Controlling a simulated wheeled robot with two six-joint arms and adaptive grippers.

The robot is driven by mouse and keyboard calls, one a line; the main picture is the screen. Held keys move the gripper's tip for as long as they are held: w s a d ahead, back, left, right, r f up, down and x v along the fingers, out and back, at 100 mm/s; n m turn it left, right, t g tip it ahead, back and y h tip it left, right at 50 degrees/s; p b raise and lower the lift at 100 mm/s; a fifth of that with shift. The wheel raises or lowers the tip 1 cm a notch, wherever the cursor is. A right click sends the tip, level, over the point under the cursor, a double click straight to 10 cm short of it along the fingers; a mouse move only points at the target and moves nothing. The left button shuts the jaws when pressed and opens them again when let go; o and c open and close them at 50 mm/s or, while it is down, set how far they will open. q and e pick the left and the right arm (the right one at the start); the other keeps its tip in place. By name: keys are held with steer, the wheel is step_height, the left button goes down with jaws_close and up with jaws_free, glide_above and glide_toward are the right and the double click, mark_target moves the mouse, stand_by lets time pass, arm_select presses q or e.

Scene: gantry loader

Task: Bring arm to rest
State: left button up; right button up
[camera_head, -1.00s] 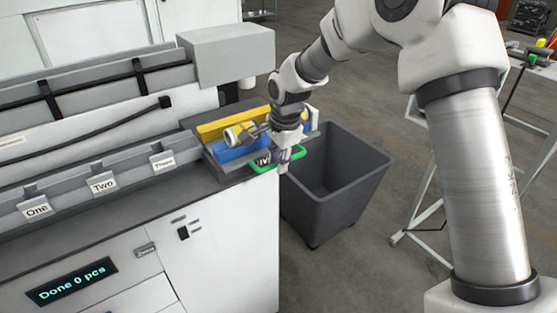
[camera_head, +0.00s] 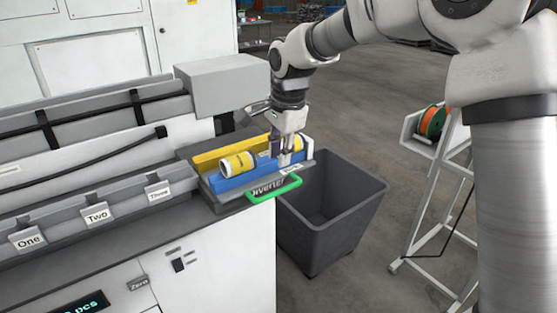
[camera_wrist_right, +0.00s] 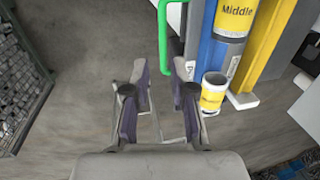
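My right gripper (camera_head: 285,160) points down over the right part of the inverter tray in the head view. In the right wrist view the gripper (camera_wrist_right: 161,85) has its two fingers apart, with only floor visible between them. The inverter (camera_head: 268,192) has a blue and a yellow trough and a green handle (camera_head: 275,190); the handle also shows left of the blue strip in the wrist view (camera_wrist_right: 168,45). A yellow-and-white cylinder (camera_head: 237,164) lies in the trough; a cylinder in the wrist view (camera_wrist_right: 235,18) reads "Middle". A second one (camera_wrist_right: 213,93) sits near the right finger. My left gripper is out of view.
A dark grey open bin (camera_head: 330,215) stands on the floor right of the machine. A grey rail with slots labelled One (camera_head: 28,239), Two and Three runs left. A white stand with an orange reel (camera_head: 432,122) is at right. Open floor lies between.

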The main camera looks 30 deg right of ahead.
stand_by(0.3)
steer(key=s+a+f+n+g+b, duration=0.1)
steer(key=s+f+g, duration=0.35)
steer(key=f, duration=1.05)
steer(key=s+a+f+g+b, duration=0.15)
steer(key=s+f, duration=0.55)
steer(key=f, duration=0.8)
steer(key=s+a+f+n, duration=0.2)
steer(key=s+f+n, duration=0.3)
steer(key=s+f, duration=0.55)
steer(key=s+a+f+n, duration=0.2)
steer(key=s+f+n, duration=0.4)
steer(key=s, duration=0.8)
steer(key=w+n+t, duration=0.3)
steer(key=w+n, duration=0.1)
steer(key=w, duration=0.1)
steer(key=shift+w+d+f+n+t, duration=0.2)
steer(key=shift+n+t, duration=0.1)
steer(key=shift+t, duration=0.1)
